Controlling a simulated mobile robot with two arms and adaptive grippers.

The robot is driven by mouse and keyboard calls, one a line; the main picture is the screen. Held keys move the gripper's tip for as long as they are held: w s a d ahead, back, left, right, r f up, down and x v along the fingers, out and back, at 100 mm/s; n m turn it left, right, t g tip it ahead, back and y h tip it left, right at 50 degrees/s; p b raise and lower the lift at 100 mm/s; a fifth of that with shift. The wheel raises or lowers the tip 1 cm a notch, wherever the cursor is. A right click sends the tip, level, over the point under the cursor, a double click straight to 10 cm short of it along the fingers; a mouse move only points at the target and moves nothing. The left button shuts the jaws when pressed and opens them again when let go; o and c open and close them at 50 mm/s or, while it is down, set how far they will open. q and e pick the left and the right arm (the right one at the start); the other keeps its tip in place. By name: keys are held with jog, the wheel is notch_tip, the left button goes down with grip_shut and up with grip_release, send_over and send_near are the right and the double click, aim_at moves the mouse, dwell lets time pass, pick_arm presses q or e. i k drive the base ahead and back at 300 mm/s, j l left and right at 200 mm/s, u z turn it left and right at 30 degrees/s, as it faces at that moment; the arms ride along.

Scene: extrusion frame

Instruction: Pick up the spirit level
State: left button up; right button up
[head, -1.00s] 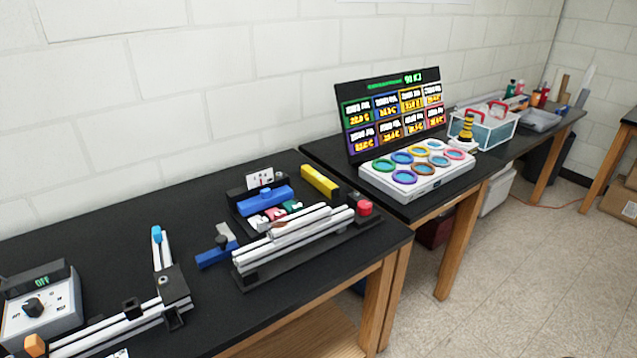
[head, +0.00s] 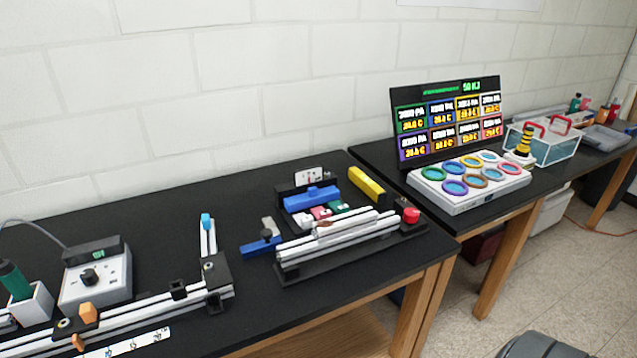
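A yellow bar (head: 366,185), which looks like the spirit level, lies on the black bench top near the wall. It is behind and to the right of a blue bar-shaped tool (head: 312,198) on a dark holder. The whole length of its top shows, and nothing covers it. Any vial or marking on it is too small to make out. Neither of my grippers is in the head view, and nothing is seen touching the yellow bar.
In front of the bar is a fixture with silver extrusions (head: 335,236) and a red button (head: 410,215). A blue-handled tool (head: 261,247) lies left of it. A control box (head: 95,275) stands further left. A second bench holds a white tray (head: 470,183) of coloured rings.

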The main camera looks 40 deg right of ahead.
aim_at(377, 194)
jog(key=l+u, duration=0.25)
jog(key=l, duration=0.15)
jog(key=k+l+u, duration=0.1)
jog(key=l+u, duration=0.2)
jog(key=k+l+u, duration=0.1)
jog(key=l+u, duration=0.15)
jog(key=l, duration=0.2)
jog(key=k+l+u, duration=0.25)
jog(key=l, duration=0.15)
jog(key=i, duration=0.1)
